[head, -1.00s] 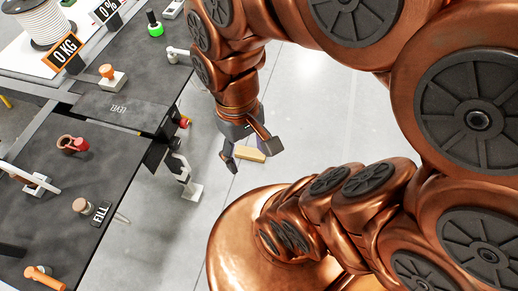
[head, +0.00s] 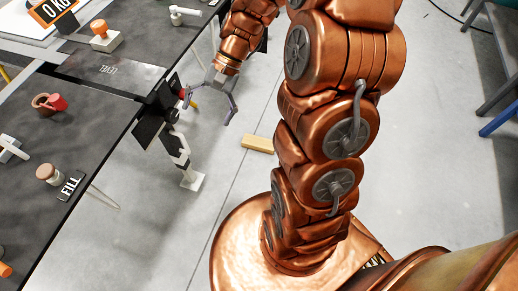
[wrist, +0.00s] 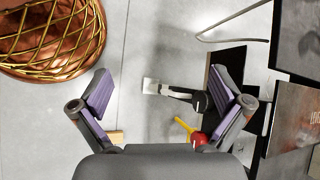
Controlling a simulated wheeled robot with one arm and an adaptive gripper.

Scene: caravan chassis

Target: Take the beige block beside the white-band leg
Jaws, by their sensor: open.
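The beige block (head: 257,144) lies on the floor, to the right of the white-band leg (head: 178,148) with its pale square foot (head: 192,180). My gripper (head: 209,110) is open and empty, beside the table edge, up and left of the block in the head view. In the wrist view, my gripper's fingers (wrist: 160,85) are spread wide. The leg (wrist: 178,93) shows between and beyond them. Only a small part of the block (wrist: 116,136) shows, by the left finger's base; the rest is hidden.
The dark table (head: 95,90) runs along the left, with a red knob (wrist: 198,139) at its edge near my gripper. The floor around the block is clear.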

